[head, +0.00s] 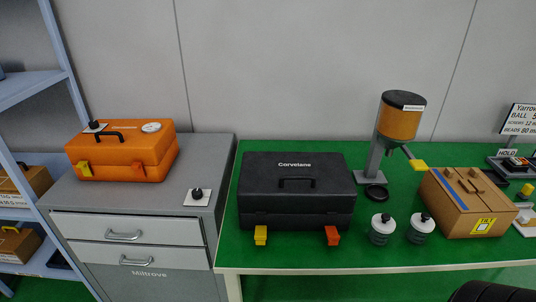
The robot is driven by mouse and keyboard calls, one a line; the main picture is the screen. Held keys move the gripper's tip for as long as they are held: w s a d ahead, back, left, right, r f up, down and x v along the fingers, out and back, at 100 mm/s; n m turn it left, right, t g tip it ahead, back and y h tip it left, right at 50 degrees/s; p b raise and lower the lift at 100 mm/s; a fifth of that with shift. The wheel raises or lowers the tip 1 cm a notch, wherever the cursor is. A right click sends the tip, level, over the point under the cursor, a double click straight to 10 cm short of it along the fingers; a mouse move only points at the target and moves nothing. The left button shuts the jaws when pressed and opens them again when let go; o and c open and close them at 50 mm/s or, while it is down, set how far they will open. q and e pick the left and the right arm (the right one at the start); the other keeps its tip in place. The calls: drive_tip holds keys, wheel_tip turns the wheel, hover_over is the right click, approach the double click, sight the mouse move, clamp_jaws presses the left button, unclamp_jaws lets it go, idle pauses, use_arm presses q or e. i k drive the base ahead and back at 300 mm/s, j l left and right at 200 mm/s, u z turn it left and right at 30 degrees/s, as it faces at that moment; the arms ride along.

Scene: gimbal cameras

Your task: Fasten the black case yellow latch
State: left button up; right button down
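The black case (297,205), marked Corvelane, stands with its lid down on the green table. Its yellow latch (261,235) is at the lower left of the front face and looks swung outward and down, though it is small in view. The case's handle (297,183) is on the lid side. Neither of my grippers is in view.
An orange case (120,152) with its own yellow latch (84,170) sits on the grey drawer cabinet (135,225). Two jars (382,229) (420,228), a hopper stand (398,120) and a cardboard box (463,205) stand right of the black case. A dark ribbed shape (495,293) shows at bottom right.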

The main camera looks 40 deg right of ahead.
sight(260, 236)
drive_tip(key=k+l+z, duration=0.15)
drive_tip(key=z, duration=1.05)
